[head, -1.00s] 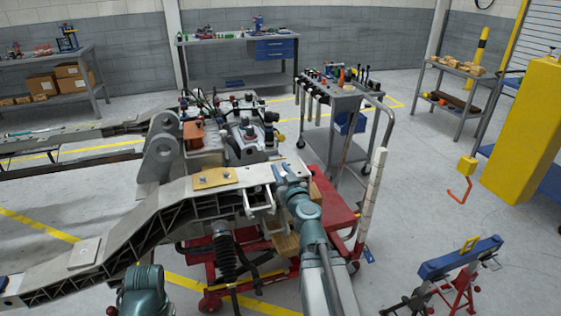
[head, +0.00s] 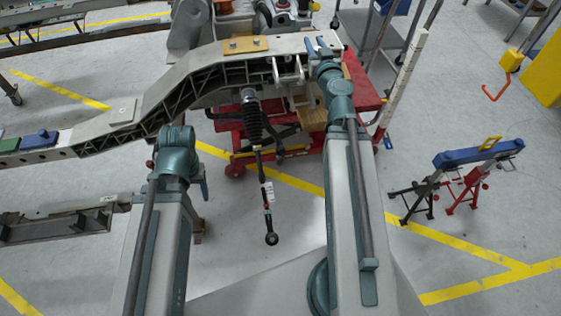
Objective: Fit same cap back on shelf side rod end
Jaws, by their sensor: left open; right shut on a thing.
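My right gripper (head: 318,46) is at the right end of the pale chassis rail (head: 290,43). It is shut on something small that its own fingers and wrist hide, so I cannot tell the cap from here. My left wrist (head: 176,150) is low in front of the rail, left of the rod. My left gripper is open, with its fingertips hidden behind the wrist. A steering rod with a black ribbed boot (head: 252,120) hangs down from the rail. Its round rod end (head: 271,239) points toward me, well apart from both grippers.
A red cart (head: 362,92) stands under the rail's right end, beside a tall white post (head: 402,82). A blue beam on stands (head: 480,155) is at the right. Green and blue blocks (head: 40,138) lie on the rail's left end. Floor around the rod end is clear.

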